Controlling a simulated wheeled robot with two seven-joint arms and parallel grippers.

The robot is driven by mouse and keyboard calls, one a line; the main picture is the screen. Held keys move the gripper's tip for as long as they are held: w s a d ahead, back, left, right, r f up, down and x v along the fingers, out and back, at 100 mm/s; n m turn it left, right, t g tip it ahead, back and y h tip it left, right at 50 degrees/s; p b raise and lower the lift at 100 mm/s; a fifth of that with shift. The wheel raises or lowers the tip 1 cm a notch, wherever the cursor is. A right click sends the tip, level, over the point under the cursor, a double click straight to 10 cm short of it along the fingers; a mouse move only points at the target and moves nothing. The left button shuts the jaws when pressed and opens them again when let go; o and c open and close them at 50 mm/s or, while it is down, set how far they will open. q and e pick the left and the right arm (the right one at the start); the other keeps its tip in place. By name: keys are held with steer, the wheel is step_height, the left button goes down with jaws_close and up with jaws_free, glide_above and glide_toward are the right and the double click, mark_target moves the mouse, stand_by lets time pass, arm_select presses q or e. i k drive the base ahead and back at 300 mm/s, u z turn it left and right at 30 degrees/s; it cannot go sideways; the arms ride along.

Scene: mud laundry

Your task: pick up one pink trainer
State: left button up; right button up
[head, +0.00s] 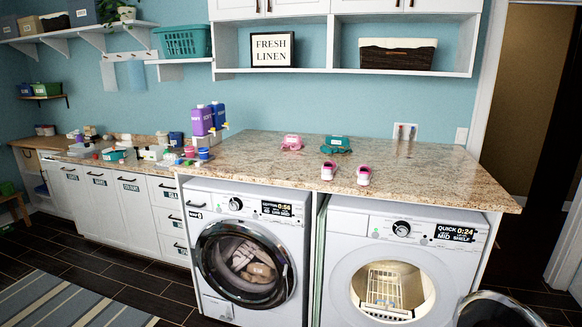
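Two pink trainers stand side by side on the granite counter (430,185) above the machines. The left trainer (328,170) and the right trainer (364,175) have a small gap between them, with their light toes towards me. Behind them on the counter lie a pink bundle (292,142) and a green bundle (335,145), too small to make out clearly. Neither of my grippers shows in the head view.
The left washer (203,215) is closed with laundry inside. The right machine (345,228) has its round door (495,311) swung open low at the right. Purple and blue bottles (202,121) stand at the counter's left. The counter's right part is clear.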

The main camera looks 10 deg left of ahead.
mark_target(329, 169)
steer(key=u, duration=1.15)
steer(key=i, duration=2.5)
steer(key=z, duration=0.8)
